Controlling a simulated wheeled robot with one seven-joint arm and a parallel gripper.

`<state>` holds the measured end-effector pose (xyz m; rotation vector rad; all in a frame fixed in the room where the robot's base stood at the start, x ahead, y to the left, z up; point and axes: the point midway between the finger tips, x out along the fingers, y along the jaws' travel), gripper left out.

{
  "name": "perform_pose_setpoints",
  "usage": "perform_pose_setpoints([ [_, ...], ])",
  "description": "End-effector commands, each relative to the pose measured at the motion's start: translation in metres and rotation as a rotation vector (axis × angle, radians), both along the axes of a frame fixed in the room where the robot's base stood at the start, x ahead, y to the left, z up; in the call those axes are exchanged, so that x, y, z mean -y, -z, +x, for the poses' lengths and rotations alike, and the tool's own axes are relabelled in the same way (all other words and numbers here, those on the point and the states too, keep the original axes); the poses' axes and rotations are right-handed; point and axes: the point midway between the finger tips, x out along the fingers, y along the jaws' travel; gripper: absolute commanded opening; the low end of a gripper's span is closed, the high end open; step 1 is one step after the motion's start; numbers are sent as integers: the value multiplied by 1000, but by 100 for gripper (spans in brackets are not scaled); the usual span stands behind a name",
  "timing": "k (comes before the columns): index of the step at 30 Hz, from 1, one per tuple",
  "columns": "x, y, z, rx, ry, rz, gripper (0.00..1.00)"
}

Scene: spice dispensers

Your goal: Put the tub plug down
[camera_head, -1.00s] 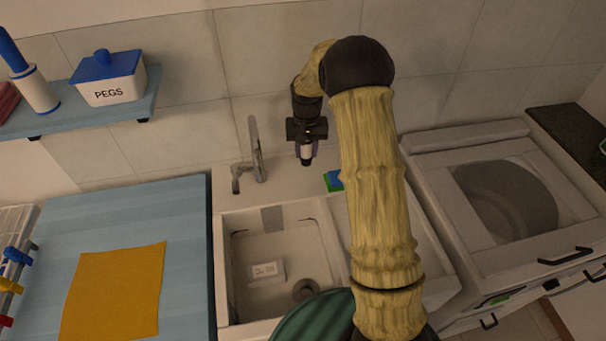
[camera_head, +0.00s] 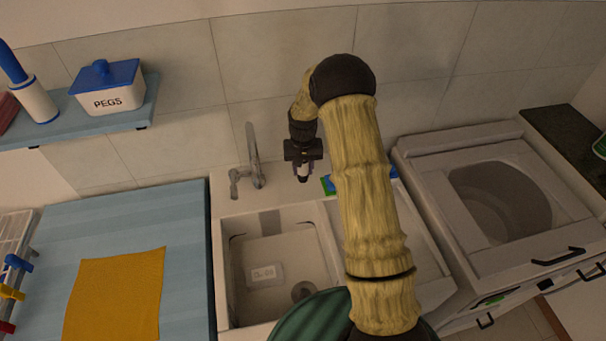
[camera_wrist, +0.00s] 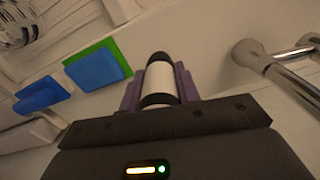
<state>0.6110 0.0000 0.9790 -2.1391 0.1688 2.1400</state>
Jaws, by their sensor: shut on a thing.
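My gripper (camera_head: 303,168) hangs over the ledge behind the tub, right of the tap. It is shut on a small white cylinder with black ends, which I take for the tub plug (camera_wrist: 160,80). In the wrist view the plug sits between my two purple fingers and points away from the palm. In the head view it shows small under the jaws (camera_head: 303,178). I cannot tell whether its lower end touches the ledge (camera_head: 280,190).
A chrome tap (camera_head: 254,160) stands left of my gripper. A blue and green sponge (camera_wrist: 95,68) lies close on the other side. The tub (camera_head: 280,250) in front holds a pale block (camera_head: 266,275) and a drain (camera_head: 303,290). A top-loading washer (camera_head: 500,200) stands at right.

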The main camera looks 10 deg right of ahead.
Motion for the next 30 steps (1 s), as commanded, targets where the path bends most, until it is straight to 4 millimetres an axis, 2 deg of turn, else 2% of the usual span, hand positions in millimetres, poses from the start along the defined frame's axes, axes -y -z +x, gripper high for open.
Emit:
perform_pose_setpoints([
  [7, 0, 4, 0, -1, 0, 0, 12],
  [15, 0, 35, -1, -2, -1, 0, 12],
  [26, 0, 40, 0, 0, -1, 0, 12],
  [27, 0, 41, 0, 0, -1, 0, 34],
  [30, 0, 40, 0, 0, -1, 0, 54],
])
